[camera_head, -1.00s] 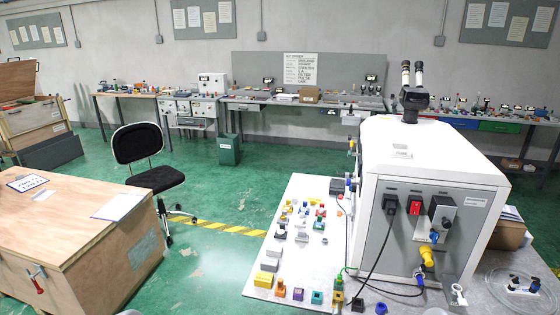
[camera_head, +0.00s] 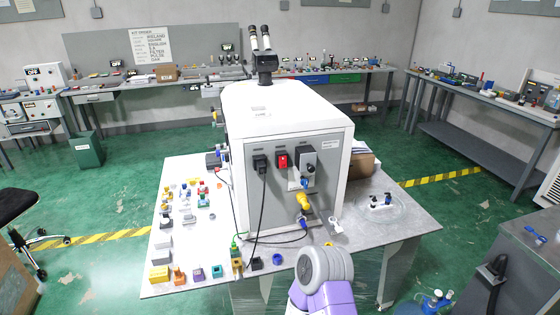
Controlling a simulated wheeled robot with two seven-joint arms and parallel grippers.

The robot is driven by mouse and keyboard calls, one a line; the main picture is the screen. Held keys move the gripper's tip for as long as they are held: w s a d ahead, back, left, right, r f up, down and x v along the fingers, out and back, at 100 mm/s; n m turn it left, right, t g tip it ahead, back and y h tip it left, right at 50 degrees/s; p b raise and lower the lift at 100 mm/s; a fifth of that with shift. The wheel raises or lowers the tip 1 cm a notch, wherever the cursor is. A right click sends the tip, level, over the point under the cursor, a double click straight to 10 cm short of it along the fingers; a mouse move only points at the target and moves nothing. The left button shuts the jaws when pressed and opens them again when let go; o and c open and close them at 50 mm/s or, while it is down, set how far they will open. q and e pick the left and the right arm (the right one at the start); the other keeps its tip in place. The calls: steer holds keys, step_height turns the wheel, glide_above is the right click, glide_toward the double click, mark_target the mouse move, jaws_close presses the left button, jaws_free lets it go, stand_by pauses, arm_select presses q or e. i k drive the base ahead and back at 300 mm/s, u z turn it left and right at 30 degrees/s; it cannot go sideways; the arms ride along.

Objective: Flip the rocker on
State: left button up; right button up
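The red rocker switch (camera_head: 282,160) is on the grey rear panel of a white boxy machine (camera_head: 290,112). It sits between a black plug with a cable (camera_head: 260,163) on its left and a dark grey box (camera_head: 305,162) on its right. The rocker is too small to tell which side is pressed. A grey and purple link of my own arm shows at the bottom centre, in front of the table and below the panel. Neither gripper is in view, and nothing covers the rocker.
The machine stands on a grey table (camera_head: 400,222). Small coloured parts lie left of it, and a clear round dish (camera_head: 385,207) is at the right. A yellow fitting (camera_head: 303,200) and cables hang below the rocker. A dark grey cabinet (camera_head: 525,255) stands at the right; green floor lies between.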

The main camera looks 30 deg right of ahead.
mark_target(282, 160)
steer(key=k, duration=1.25)
steer(key=z, duration=0.6)
steer(key=i, duration=1.85)
steer(key=u, duration=0.6)
